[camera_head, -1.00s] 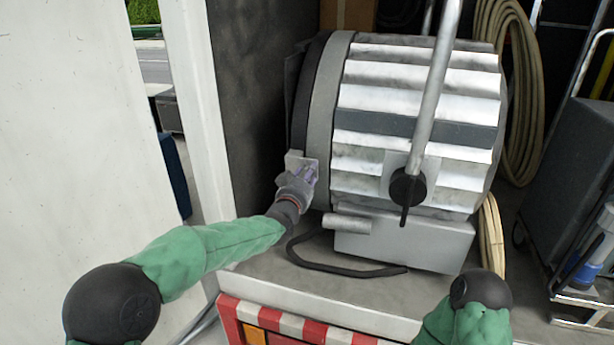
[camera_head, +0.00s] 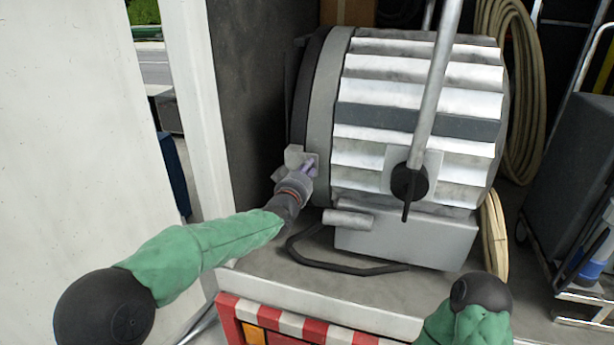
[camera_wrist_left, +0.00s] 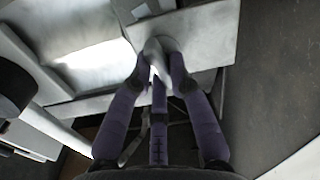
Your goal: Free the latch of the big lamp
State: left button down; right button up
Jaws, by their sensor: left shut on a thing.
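The big lamp (camera_head: 415,125) is a large ribbed silver drum with a dark front ring, lying on the truck floor. Its latch (camera_wrist_left: 157,55) is a small pale piece at the lamp's edge, seen in the left wrist view between my fingers. My right gripper is out of view; only my right arm's green sleeve shows.
A silver pole and yoke (camera_head: 437,90) cross the lamp's right side. A black cable (camera_head: 345,265) lies on the floor in front. The truck's door and wall (camera_head: 265,100) stand close on the left. Coiled hose (camera_head: 520,90) and a grey case (camera_head: 575,170) are at the right.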

pick_arm(q)
jog(key=shift+w+a+f+n+b, duration=0.1)
jog(key=shift+a+n+b, duration=0.1)
jog(key=shift+n+b, duration=3.2)
jog(key=shift+a+f+n+b, duration=0.15)
jog(key=shift+n+b, duration=2.35)
jog(key=shift+n, duration=1.8)
jog(key=shift+r, duration=0.15)
jog(key=c, duration=1.1)
grip_release()
jog(key=shift+c, duration=0.2)
jog(key=shift+a, duration=0.1)
jog(key=v, duration=1.2)
